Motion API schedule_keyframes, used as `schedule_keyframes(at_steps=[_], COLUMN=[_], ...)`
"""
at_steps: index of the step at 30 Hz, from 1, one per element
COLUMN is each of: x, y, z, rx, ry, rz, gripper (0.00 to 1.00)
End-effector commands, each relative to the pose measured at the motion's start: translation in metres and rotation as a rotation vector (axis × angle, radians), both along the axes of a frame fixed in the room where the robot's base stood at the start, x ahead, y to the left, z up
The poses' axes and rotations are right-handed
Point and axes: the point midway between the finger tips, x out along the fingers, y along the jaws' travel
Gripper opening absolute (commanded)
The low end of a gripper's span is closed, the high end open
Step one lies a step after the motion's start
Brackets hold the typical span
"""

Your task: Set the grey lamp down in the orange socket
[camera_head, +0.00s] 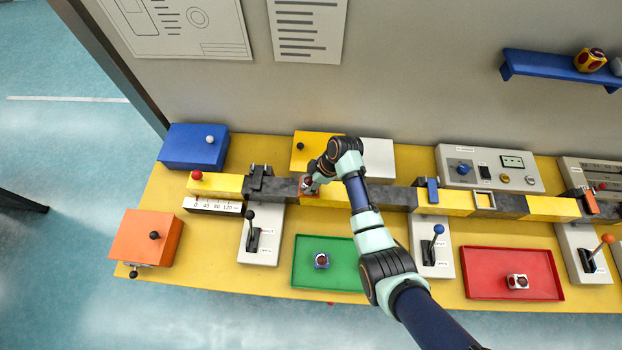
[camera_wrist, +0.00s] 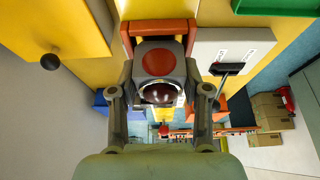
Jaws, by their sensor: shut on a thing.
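The grey lamp (camera_wrist: 158,66), with a red-orange round face and a dark glassy part below it, is held between the two fingers of my gripper (camera_wrist: 160,98) in the wrist view. The orange socket (camera_wrist: 160,27) frames the lamp's far end on the top and both sides. I cannot tell whether the lamp rests on its floor. In the head view my gripper (camera_head: 308,184) is over the orange socket (camera_head: 302,192) on the beam, left of the middle. The arm and fingers hide most of the lamp there.
A red tray (camera_head: 480,290) holds a whitish lamp (camera_head: 517,281). Lever panels stand in front of the beam (camera_head: 400,197). A yellow box (camera_head: 308,143) is behind the socket. A blue shelf (camera_head: 540,66) is at upper right.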

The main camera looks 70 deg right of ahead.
Motion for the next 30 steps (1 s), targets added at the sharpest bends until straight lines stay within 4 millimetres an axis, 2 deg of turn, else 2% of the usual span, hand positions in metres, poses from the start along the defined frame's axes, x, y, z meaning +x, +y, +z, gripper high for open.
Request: schedule_keyframes(at_steps=[22, 23, 27, 30], x=[0.0001, 0.0002, 0.0001, 0.0001], y=[-0.0001, -0.0002, -0.0001, 0.0], z=[-0.0081, -0.0076, -0.0074, -0.0075], rx=[0.0, 0.0, 0.0, 0.0], ry=[0.0, 0.0, 0.0, 0.0], rz=[0.0, 0.0, 0.0, 0.0], gripper=[0.06, 0.51, 0.74, 0.77])
